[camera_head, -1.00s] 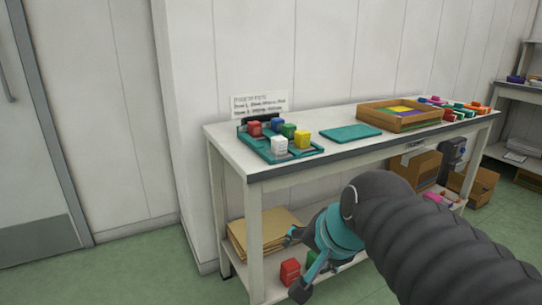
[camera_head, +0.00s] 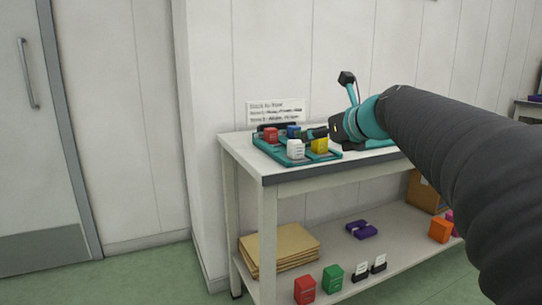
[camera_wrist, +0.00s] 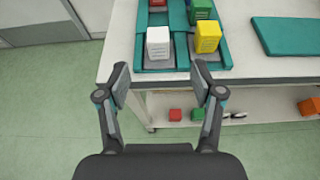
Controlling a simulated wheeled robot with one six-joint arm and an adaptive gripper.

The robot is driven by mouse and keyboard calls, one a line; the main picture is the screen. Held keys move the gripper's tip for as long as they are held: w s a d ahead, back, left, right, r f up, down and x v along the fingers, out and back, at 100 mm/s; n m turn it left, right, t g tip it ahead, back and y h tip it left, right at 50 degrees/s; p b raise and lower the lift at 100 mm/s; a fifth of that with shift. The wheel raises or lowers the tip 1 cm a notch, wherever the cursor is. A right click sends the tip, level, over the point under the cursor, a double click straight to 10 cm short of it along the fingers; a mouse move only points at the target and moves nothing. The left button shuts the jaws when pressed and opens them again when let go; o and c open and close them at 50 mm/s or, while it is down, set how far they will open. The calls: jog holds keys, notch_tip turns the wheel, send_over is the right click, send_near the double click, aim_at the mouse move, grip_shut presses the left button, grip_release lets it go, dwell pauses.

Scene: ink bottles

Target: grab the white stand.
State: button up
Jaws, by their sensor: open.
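A white block with printed lines (camera_head: 296,149) stands upright at the front left of a teal tray (camera_head: 268,150) on the table; it is the white thing nearest my gripper. In the wrist view the white block (camera_wrist: 158,43) is just beyond and between my fingertips, apart from them. My gripper (camera_wrist: 160,78) is open and empty, with one finger to each side of the block. A yellow block (camera_wrist: 207,36) stands close to its right. On the lower shelf are two small black-and-white pieces (camera_head: 360,271); I cannot tell if they are stands.
Red (camera_head: 271,134) and blue (camera_head: 293,131) blocks share the tray. A flat teal panel (camera_wrist: 285,36) lies to the right on the tabletop. The lower shelf holds folders (camera_head: 280,248), red (camera_head: 305,290) and green (camera_head: 333,278) blocks. The table's front edge lies under my gripper.

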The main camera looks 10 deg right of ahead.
aim_at(298, 142)
jog(key=b+x, duration=0.1)
jog(key=x, duration=1.1)
jog(key=shift+w+a+f, duration=0.2)
jog(key=shift+a+f, duration=0.05)
jog(key=shift+f, duration=0.05)
grip_shut()
